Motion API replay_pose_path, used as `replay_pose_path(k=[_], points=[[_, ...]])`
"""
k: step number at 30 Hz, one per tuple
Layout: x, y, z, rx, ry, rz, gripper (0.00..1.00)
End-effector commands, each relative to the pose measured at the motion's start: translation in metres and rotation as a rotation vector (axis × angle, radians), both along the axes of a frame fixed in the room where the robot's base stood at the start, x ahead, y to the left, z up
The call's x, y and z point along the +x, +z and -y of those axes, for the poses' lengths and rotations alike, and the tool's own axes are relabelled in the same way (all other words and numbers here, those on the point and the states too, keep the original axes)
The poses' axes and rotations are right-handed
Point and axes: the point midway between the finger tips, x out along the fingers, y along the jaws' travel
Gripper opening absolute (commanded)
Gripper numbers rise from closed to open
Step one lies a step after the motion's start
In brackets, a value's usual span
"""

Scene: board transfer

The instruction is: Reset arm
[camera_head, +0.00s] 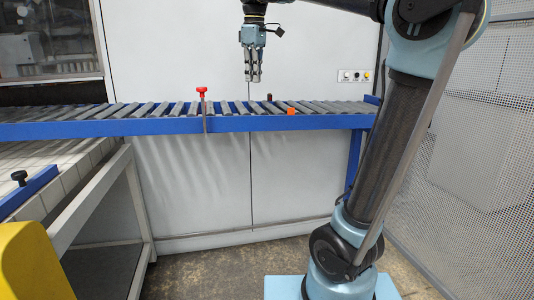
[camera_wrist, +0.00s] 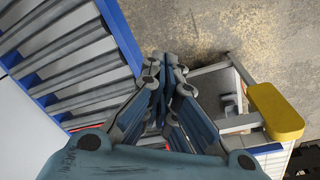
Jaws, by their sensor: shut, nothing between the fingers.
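My gripper (camera_head: 253,79) hangs from my arm in the upper middle of the head view, fingers pointing down. It is in the air above the back of the roller conveyor (camera_head: 235,124) and apart from it. Its fingers are close together with nothing between them. In the wrist view the shut fingers (camera_wrist: 168,65) fill the middle. The conveyor's grey rollers and blue rail show at the upper left there. A small bit of red behind the fingers is mostly hidden in that view.
A red-topped post (camera_head: 201,92), an orange block (camera_head: 291,111) and a small dark piece (camera_head: 269,97) are on the conveyor. A yellow-ended part (camera_head: 35,262) and a tiled surface (camera_head: 45,165) are at left. Mesh fencing (camera_head: 490,130) stands at right. Floor shows below the conveyor.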

Motion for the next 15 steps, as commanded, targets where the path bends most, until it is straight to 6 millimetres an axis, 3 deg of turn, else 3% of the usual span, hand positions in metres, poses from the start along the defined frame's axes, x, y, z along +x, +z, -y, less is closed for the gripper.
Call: replay_pose_path(k=[1,6,15], points=[[-0.005,-0.016,0.018,0.005,-0.054,0.002,0.00],[-0.024,-0.070,0.069,0.023,-0.236,0.012,0.00],[-0.074,-0.180,0.147,0.056,-0.557,0.030,0.00]])
